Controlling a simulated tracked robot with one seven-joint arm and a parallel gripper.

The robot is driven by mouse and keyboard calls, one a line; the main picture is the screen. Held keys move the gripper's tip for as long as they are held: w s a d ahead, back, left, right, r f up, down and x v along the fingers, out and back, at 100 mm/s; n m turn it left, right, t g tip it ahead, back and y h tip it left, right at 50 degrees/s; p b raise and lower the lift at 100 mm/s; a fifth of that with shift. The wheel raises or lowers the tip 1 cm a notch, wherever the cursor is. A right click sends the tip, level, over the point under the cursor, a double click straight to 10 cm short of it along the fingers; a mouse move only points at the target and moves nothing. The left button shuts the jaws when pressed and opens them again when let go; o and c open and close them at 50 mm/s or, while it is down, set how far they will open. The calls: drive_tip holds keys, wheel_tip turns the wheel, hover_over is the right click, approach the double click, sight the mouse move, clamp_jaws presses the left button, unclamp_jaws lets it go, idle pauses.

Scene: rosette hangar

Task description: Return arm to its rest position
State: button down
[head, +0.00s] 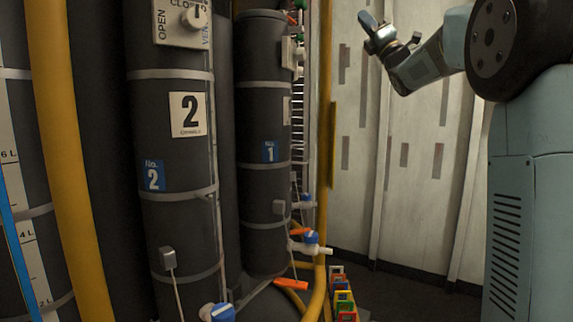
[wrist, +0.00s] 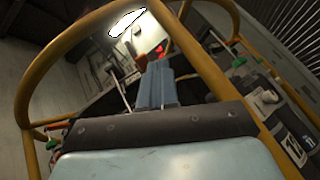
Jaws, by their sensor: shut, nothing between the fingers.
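My gripper (head: 368,28) is at the upper right of the head view, at the end of my raised arm. It is shut and empty, pointing up and to the left, in front of the pale wall and apart from the tanks. In the wrist view, my gripper (wrist: 157,85) shows as a closed blue-grey shape in the middle, pointing up toward a bright ceiling lamp (wrist: 126,22). Nothing is held between the fingers.
Dark tank number 2 (head: 180,232) and tank number 1 (head: 262,205) stand left of my arm. A yellow pipe (head: 62,150) rises at the left. Blue-handled valves (head: 310,238) and colourful boxes (head: 343,297) are low by the tanks. Yellow rails (wrist: 215,75) curve around the wrist view.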

drive_tip(key=s+d+f+m+g+h, duration=0.15)
drive_tip(key=s+f+m+h, duration=0.25)
drive_tip(key=f+m+h, duration=0.4)
drive_tip(key=s+d+f+m+g+h, duration=0.1)
drive_tip(key=s+d+f+m+h, duration=0.3)
drive_tip(key=m, duration=0.6)
drive_tip(key=s+d+f+m+g+h, duration=0.1)
drive_tip(key=s+f+m+h, duration=0.2)
drive_tip(key=f+m+h, duration=0.55)
drive_tip(key=s+a+f+m+g, duration=0.2)
drive_tip(key=s+f+m+g, duration=0.1)
drive_tip(key=s+f, duration=0.6)
drive_tip(key=s+a+f+m+g+y, duration=0.1)
drive_tip(key=s+f+m+g, duration=0.2)
drive_tip(key=s+f, duration=0.6)
drive_tip(key=s+a+f+m+g, duration=0.2)
drive_tip(key=s+f+m+g, duration=0.2)
drive_tip(key=s+f, duration=0.6)
drive_tip(key=shift+s+a+g+y, duration=0.25)
drive_tip(key=shift+a+g+y, duration=0.1)
drive_tip(key=shift+g, duration=0.5)
